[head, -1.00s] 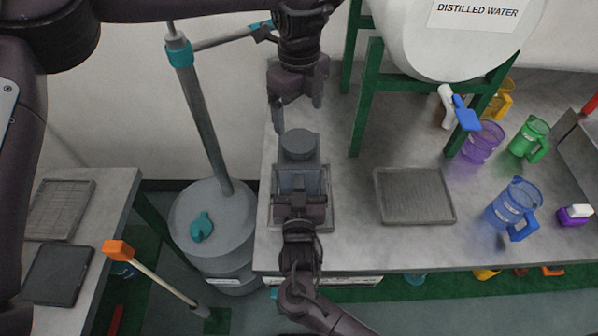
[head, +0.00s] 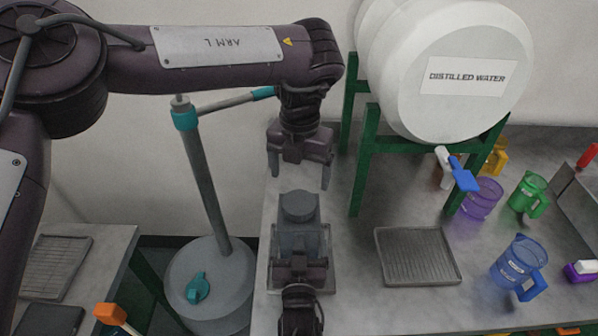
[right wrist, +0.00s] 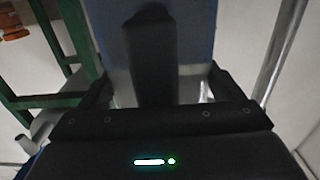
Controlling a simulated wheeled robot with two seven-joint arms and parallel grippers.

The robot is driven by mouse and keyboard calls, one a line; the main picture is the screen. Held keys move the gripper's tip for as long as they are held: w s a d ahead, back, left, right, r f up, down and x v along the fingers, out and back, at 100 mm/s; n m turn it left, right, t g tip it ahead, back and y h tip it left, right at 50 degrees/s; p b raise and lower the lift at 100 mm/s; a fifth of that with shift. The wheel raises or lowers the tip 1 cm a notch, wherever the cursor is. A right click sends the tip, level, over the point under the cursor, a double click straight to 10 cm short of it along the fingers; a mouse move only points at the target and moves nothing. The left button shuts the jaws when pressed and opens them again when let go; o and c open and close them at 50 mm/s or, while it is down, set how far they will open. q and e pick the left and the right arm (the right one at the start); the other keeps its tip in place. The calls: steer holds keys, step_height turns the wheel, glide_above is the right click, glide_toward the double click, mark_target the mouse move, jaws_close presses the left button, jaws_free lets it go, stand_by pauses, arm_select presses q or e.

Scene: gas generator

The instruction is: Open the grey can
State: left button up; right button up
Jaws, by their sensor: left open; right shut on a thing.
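The grey can (head: 300,238) stands upright on a tray at the left end of the table, with its round lid (head: 299,206) on top. My left gripper (head: 300,178) is open and empty above the lid, fingers pointing down and apart from it. My right gripper (head: 300,262) is shut on the can's near side, low in the head view, and hides part of its body.
A white distilled water tank (head: 455,105) sits on a green stand (head: 362,160) to the right. A ribbed tray (head: 418,256) lies on the table, with purple (head: 482,199), green (head: 528,194) and blue (head: 517,262) jugs beyond it. A grey drum (head: 212,290) stands left of the table.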

mark_target(299, 202)
arm_select(q)
steer(key=m, duration=0.4)
steer(key=shift+m, duration=0.3)
steer(key=m, duration=0.6)
steer(key=shift+m, duration=0.4)
steer(key=m, duration=1.1)
steer(key=shift+f+m, duration=0.3)
steer(key=shift+f, duration=0.25)
step_height(299, 202, down, 7)
steer(key=shift+r, duration=0.1)
